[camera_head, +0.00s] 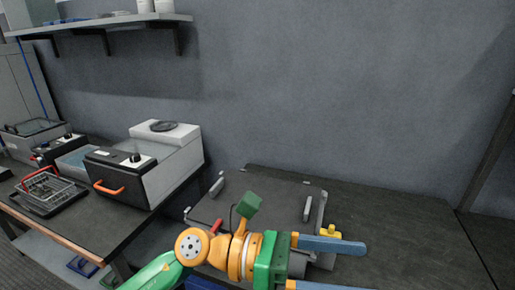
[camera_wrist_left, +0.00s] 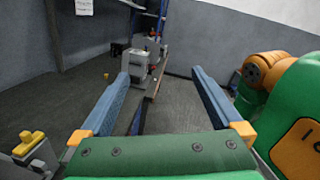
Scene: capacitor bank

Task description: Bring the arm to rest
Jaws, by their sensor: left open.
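My left arm comes in from the bottom of the head view, and its left gripper (camera_head: 362,268) points right over the worktable (camera_head: 420,235). In the left wrist view the two blue fingers of the left gripper (camera_wrist_left: 161,74) stand wide apart with nothing between them. A grey unit with a flat top (camera_head: 275,195) sits on the table behind and partly under the gripper. A yellow knob (camera_head: 330,231) shows just beyond the upper finger. My right gripper is in neither view.
A bench at left holds a white and black bath (camera_head: 148,165) with an orange handle and a wire basket (camera_head: 48,188). A shelf (camera_head: 105,22) hangs on the wall. The table's right part is bare. The wrist view shows another grey device (camera_wrist_left: 137,65) farther off.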

